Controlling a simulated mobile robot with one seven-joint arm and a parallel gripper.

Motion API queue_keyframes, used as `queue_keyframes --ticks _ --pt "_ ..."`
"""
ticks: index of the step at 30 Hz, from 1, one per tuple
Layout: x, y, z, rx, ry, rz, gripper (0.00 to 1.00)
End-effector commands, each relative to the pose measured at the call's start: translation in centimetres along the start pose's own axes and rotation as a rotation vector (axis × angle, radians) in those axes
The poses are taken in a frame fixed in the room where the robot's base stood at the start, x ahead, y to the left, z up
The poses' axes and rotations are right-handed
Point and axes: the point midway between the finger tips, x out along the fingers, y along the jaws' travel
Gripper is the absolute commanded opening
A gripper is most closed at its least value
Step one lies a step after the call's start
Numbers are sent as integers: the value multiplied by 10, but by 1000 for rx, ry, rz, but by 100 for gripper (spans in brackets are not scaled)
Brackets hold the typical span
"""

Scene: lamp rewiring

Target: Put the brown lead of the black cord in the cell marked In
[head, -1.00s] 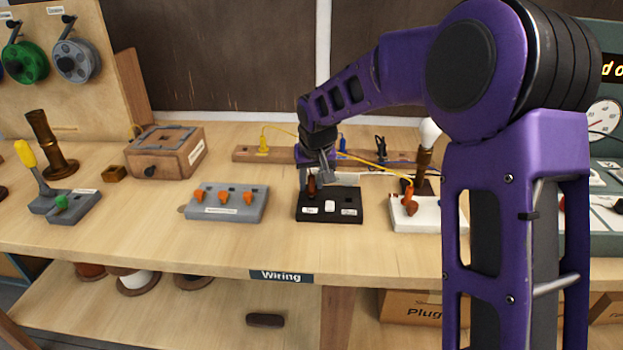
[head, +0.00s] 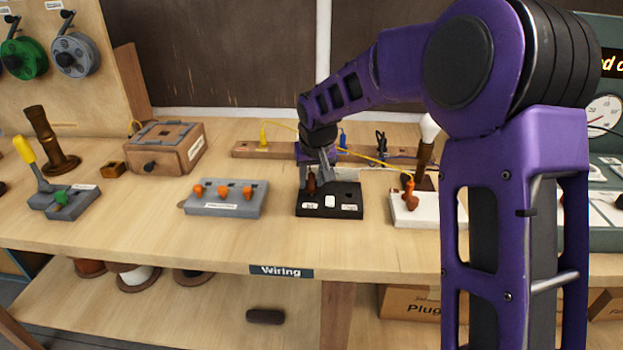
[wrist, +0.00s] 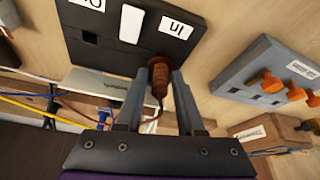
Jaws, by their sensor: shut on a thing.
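The black terminal block (head: 330,212) lies on the bench in the head view, with white labels and a white switch on its face. The wrist view shows the block (wrist: 112,55) upside down, with its In label (wrist: 177,24). My gripper (head: 317,182) is over the block's left cell. In the wrist view my gripper (wrist: 158,82) is shut on the brown lead (wrist: 158,72). The lead's tip is at the block beside the In label and hides the cell there. I cannot tell how deep it sits. The lead also shows in the head view (head: 311,184).
A white block (head: 428,212) with an orange lead and the lamp (head: 428,130) are right. A yellow cord (head: 362,160) runs behind. Bare bench lies in front.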

Motion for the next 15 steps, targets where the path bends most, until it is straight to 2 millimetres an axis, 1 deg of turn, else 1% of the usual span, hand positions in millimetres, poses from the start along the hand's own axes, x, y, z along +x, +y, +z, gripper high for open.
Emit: queue_keyframes --ticks 15 --pt "5 0 2 0 0 0 0"
